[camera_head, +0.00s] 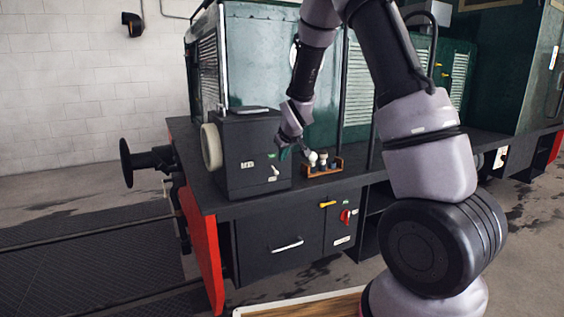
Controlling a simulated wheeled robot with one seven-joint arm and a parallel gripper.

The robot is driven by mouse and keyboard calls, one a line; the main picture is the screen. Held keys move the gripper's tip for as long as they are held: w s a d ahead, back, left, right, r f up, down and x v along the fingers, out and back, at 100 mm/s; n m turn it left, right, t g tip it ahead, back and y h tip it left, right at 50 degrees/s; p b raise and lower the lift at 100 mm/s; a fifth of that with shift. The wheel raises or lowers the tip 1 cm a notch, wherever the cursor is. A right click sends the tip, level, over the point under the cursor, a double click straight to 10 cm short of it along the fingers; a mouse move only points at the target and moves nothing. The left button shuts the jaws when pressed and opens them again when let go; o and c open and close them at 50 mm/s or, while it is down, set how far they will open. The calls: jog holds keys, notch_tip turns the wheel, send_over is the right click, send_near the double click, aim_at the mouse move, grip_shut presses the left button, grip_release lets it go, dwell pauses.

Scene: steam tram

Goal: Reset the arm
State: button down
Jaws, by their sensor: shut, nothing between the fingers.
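My arm rises from the lower right, bends over at the top and hangs down toward the tram's front deck. My gripper (284,153) is at its lower end, small and dark in the picture. It is shut and empty. It is just right of the black box (238,160) on the deck and left of a small wooden rack (322,170) with white knobs. I cannot tell whether the gripper touches the box or a knob.
The green tram body (258,60) stands close behind my arm. A black cabinet with a white handle (287,246) and a red lever (346,216) is below the deck. A red buffer beam (200,235) and a buffer (126,163) are at left. Open floor lies at left.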

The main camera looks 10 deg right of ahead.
jog(key=shift+s+r, duration=0.1)
jog(key=shift+s, duration=0.2)
jog(key=s+d+r+m, duration=0.2)
jog(key=s+d+r, duration=0.1)
jog(key=s+r, duration=0.5)
jog(key=s+d+r+m, duration=0.2)
jog(key=s+r+m, duration=0.1)
jog(key=s+r, duration=0.45)
jog(key=s+r+m, duration=0.1)
jog(key=s+r, duration=0.2)
jog(key=s, duration=0.7)
jog(key=s+r+m+g+y, duration=0.1)
jog(key=s+r+m, duration=0.1)
jog(key=s, duration=0.8)
jog(key=shift+s+r+y, duration=0.15)
jog(key=shift+r+y, duration=0.15)
jog(key=shift+r, duration=0.2)
